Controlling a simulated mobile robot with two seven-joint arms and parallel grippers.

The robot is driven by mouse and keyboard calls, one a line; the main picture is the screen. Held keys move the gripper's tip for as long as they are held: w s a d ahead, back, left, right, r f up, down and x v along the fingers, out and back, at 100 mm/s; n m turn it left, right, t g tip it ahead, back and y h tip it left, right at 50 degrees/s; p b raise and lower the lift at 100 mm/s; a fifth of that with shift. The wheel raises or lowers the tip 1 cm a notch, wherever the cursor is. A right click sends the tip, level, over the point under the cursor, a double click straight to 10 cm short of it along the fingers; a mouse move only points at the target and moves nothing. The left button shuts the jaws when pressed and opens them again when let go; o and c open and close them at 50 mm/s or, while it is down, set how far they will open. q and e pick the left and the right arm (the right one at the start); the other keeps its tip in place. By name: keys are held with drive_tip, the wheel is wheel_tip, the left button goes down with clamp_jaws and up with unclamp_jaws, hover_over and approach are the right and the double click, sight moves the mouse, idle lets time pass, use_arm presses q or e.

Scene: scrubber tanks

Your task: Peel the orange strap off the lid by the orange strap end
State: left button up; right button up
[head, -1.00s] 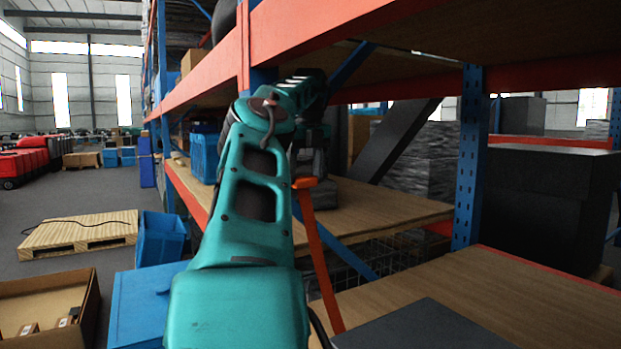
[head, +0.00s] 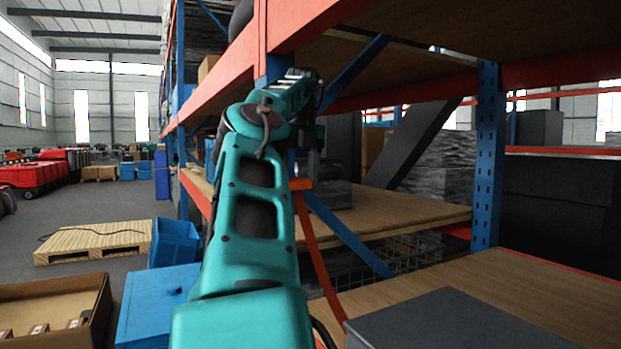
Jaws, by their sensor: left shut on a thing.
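My left arm reaches forward from the bottom middle. My left gripper (head: 306,168) is at its far end, partly hidden behind my own wrist, and is shut on the orange strap end (head: 301,184). The orange strap (head: 316,250) runs from there down and slightly right as a long, gently curved band. Its lower part comes down beside the dark grey flat-topped box (head: 450,325). I cannot tell where it meets the lid, and I cannot make out which surface is the lid. My right gripper is out of view.
Racking with an orange beam (head: 215,95), a blue post (head: 487,155) and a wooden shelf (head: 415,212) stands close ahead and right. A blue bin (head: 150,305), an open cardboard box (head: 95,325) and a wooden pallet (head: 95,240) are left.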

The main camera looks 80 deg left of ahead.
use_arm(q)
drive_tip(key=shift+s+d+f+b, duration=0.2)
drive_tip(key=shift+s+f+b, duration=0.8)
drive_tip(key=shift+b, duration=0.45)
drive_tip(key=s+d+f+b, duration=0.2)
drive_tip(key=s+f+b, duration=0.4)
drive_tip(key=s+f, duration=0.1)
drive_tip(key=shift+s, duration=0.9)
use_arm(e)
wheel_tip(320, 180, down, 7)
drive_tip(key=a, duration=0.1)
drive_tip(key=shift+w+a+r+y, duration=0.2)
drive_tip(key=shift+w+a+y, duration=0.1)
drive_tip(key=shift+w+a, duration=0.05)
use_arm(q)
drive_tip(key=shift+s, duration=0.1)
drive_tip(key=s, duration=0.2)
drive_tip(key=shift+s+d+b, duration=0.3)
drive_tip(key=shift+d, duration=0.1)
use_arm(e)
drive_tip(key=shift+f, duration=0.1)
